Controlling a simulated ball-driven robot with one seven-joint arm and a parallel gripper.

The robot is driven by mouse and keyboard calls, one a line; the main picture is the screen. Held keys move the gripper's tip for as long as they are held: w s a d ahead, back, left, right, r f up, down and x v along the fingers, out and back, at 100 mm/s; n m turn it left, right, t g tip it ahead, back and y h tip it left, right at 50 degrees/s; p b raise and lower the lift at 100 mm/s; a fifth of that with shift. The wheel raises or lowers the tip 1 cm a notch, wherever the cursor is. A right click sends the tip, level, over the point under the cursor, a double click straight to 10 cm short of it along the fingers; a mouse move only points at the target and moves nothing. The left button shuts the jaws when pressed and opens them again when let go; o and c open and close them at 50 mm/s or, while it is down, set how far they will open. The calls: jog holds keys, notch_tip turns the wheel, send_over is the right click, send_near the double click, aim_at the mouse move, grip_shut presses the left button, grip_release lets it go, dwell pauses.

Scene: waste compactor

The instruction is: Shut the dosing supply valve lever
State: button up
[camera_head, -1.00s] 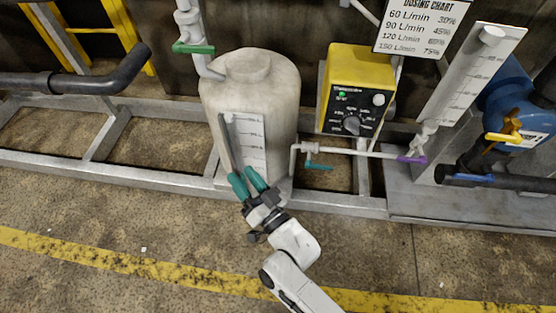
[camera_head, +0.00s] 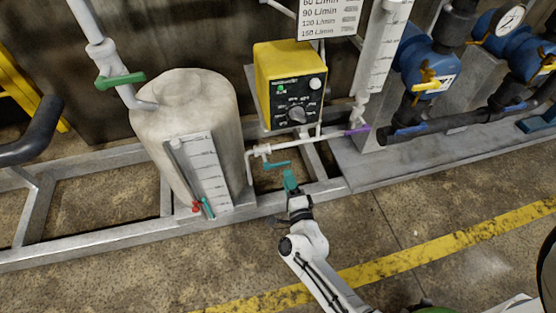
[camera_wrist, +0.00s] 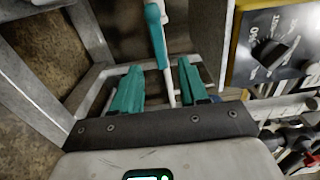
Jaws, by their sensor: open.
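A teal lever (camera_head: 277,163) sits on a small white valve on the thin pipe between the white tank (camera_head: 188,110) and the yellow dosing pump (camera_head: 287,85). The lever lies roughly along the pipe's run, pointing right. My gripper (camera_head: 291,182), with teal fingers, is just below and to the right of the lever in the head view. In the wrist view my gripper (camera_wrist: 160,85) is open with nothing between its fingertips. The teal lever (camera_wrist: 157,35) shows ahead, in line with the gap between the fingers. I cannot tell whether they touch.
Other levers are near: green (camera_head: 120,80) on the upper left pipe, purple (camera_head: 357,130) right of the pump, a small teal one (camera_head: 207,208) at the tank gauge. The grey frame rail (camera_head: 240,206) runs below. The floor in front is open.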

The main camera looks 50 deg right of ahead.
aim_at(283, 165)
jog(key=b+x, duration=0.1)
jog(key=x, duration=0.8)
grip_shut()
dwell(0.4)
